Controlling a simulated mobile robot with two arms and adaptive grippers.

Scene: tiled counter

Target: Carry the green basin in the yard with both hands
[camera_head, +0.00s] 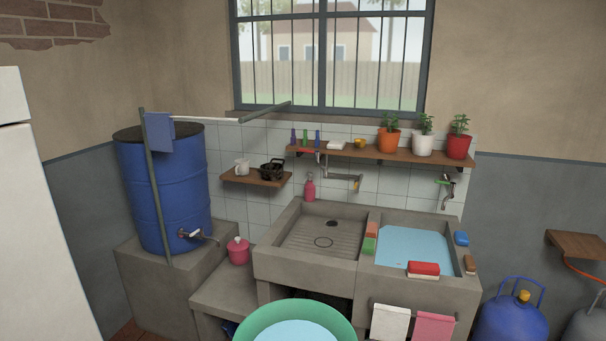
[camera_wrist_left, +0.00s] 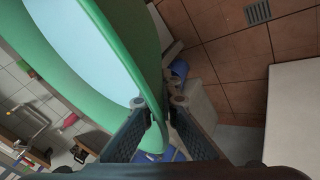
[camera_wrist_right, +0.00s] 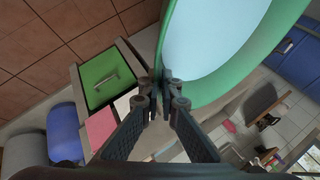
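The green basin (camera_head: 335,310) is at the bottom middle of the head view, cut off by the frame edge, with a flat pale blue surface inside. In the left wrist view the basin (camera_wrist_left: 150,50) has its rim running between the fingers of my left gripper (camera_wrist_left: 159,103), which look closed on it. In the right wrist view the basin (camera_wrist_right: 178,60) has its rim at the fingertips of my right gripper (camera_wrist_right: 162,90), also closed on it. The basin appears off the floor. Neither gripper shows in the head view.
A concrete double sink (camera_head: 310,265) stands behind the basin, with a white cloth (camera_head: 390,322) and a pink cloth (camera_head: 435,326) on its front. A blue barrel (camera_head: 165,190) is at left, a blue gas cylinder (camera_head: 512,320) at right. Tiled floor (camera_wrist_left: 225,60) shows below.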

